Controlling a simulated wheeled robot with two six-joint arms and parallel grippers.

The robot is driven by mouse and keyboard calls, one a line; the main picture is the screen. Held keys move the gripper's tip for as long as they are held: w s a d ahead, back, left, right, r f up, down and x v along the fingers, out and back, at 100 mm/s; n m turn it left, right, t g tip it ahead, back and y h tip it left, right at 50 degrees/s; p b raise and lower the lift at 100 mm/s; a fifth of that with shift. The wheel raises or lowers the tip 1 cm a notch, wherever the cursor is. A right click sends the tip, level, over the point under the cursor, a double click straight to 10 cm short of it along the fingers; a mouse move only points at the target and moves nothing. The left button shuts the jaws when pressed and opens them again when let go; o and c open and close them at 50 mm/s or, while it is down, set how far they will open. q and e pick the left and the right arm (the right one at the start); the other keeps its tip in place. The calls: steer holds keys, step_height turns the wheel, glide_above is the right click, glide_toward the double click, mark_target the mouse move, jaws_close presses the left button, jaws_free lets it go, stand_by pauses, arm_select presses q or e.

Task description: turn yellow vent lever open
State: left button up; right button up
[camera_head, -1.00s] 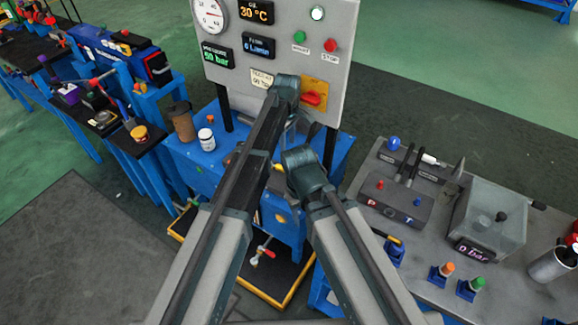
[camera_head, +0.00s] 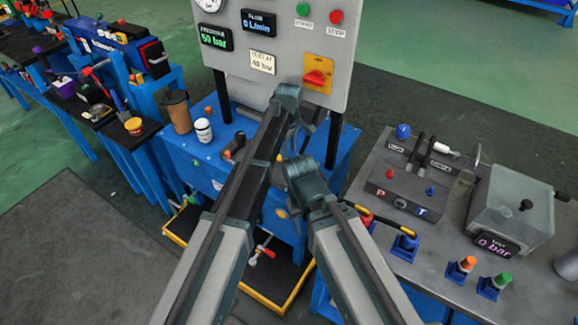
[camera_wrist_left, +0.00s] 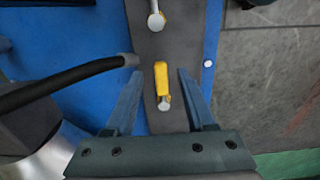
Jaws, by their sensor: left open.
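The yellow lever (camera_wrist_left: 161,78) shows in the left wrist view, on a dark grey strip over a blue surface, with a round silver end at its lower tip. My left gripper (camera_wrist_left: 158,75) is open, with one finger on each side of the lever and visible gaps between. Whether the fingers are level with the lever in depth is hard to tell. In the head view my left arm reaches toward the blue stand below the grey panel, and the lever cannot be made out there.
A second silver-ended lever (camera_wrist_left: 156,20) stands farther up the strip. A black rod or hose (camera_wrist_left: 65,85) comes in close to the left finger. The grey panel (camera_head: 235,75) stands behind my arms.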

arm_select(q)
steer(key=shift+f+b, duration=1.5)
steer(key=shift+f, duration=0.5)
jaws_close()
